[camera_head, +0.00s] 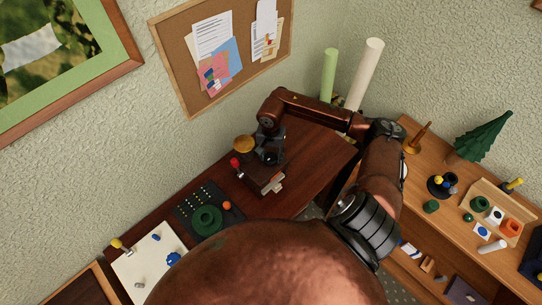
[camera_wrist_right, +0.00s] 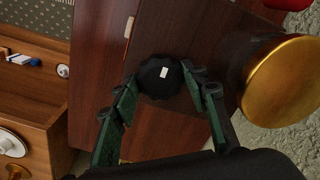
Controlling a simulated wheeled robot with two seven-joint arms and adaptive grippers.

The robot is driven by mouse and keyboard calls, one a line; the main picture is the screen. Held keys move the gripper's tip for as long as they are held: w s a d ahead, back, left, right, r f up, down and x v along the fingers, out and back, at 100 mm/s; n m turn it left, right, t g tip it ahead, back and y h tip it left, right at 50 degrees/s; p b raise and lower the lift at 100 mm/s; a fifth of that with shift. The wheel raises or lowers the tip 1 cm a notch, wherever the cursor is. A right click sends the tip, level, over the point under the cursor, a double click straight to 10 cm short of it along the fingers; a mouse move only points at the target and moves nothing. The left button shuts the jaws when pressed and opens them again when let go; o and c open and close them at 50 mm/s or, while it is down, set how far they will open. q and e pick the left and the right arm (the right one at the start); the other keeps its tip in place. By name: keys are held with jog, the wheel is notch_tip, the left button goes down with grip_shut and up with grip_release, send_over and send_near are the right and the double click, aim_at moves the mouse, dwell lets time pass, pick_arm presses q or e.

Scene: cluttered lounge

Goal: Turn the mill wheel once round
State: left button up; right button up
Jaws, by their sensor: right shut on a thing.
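The mill is a dark wooden box (camera_head: 262,181) on the dark red-brown table (camera_head: 310,165), with a gold dish (camera_head: 243,144) and a red knob (camera_head: 234,162) at its left. In the right wrist view its wheel (camera_wrist_right: 158,78) is a black, round-edged disc with a small white mark. My right gripper (camera_wrist_right: 163,82) has a green finger on either side of the wheel and is shut on it. In the head view the right gripper (camera_head: 270,142) comes down over the mill and hides most of the wheel. My left gripper is in neither view.
A dark pegboard (camera_head: 187,199) with a green ring (camera_head: 207,220) lies left of the mill, with a white board (camera_head: 150,262) beyond it. A wooden shelf unit (camera_head: 415,165) with small objects stands at the right. The table right of the mill is clear.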

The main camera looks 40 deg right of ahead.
jog(key=shift+c, duration=0.8)
jog(key=m+b, duration=0.3)
jog(key=m, duration=0.1)
jog(key=shift+f, duration=0.1)
jog(key=m+b, duration=0.1)
jog(key=m, duration=0.2)
jog(key=shift+b, duration=0.35)
jog(key=m+b, duration=0.1)
jog(key=m, duration=0.2)
jog(key=shift+m+b, duration=0.3)
jog(key=m+b, duration=0.1)
jog(key=m, duration=0.4)
jog(key=shift+w+b, duration=0.1)
jog(key=shift+b, duration=0.3)
jog(key=m+b, duration=0.1)
jog(key=m, duration=0.5)
